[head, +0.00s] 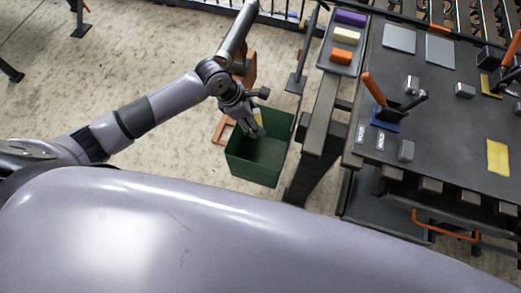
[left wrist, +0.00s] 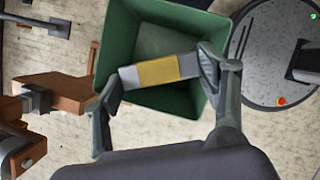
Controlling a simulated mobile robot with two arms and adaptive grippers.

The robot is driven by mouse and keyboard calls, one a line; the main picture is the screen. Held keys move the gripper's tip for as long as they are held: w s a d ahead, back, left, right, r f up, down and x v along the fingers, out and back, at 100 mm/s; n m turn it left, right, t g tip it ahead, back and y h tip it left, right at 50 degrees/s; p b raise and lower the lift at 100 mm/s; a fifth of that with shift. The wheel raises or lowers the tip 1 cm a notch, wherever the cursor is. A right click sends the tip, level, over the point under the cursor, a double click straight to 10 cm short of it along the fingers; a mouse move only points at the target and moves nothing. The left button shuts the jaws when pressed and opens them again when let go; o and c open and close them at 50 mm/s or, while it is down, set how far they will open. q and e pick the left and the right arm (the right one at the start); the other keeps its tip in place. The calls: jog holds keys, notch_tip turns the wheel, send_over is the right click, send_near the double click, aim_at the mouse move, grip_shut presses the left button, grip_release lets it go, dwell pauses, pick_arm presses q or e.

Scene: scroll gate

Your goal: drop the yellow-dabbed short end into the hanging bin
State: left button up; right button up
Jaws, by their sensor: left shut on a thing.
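My left gripper (head: 254,127) is over the open green bin (head: 241,167). It is shut on a short grey end piece with a yellow dab (head: 257,116). In the left wrist view the fingers (left wrist: 160,76) grip the piece (left wrist: 158,72) by its two ends, and its yellow band faces the camera. The bin (left wrist: 124,38) lies behind the piece there, and the part of its floor that shows is bare. The piece is in line with the bin's opening; its height above the rim is hard to tell. My right gripper is not in view.
A dark workbench (head: 445,130) stands right of the bin, with grey blocks, a yellow pad (head: 498,157) and an orange-handled tool (head: 374,90) on it. A tray (head: 341,62) at its left edge holds purple, orange and yellow blocks. A brown block (left wrist: 65,92) is beside the bin.

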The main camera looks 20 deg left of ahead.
pick_arm(q)
notch_tip(320, 180, down, 5)
jog(key=b, duration=0.3)
jog(key=o, duration=1.6)
jog(key=v, duration=1.2)
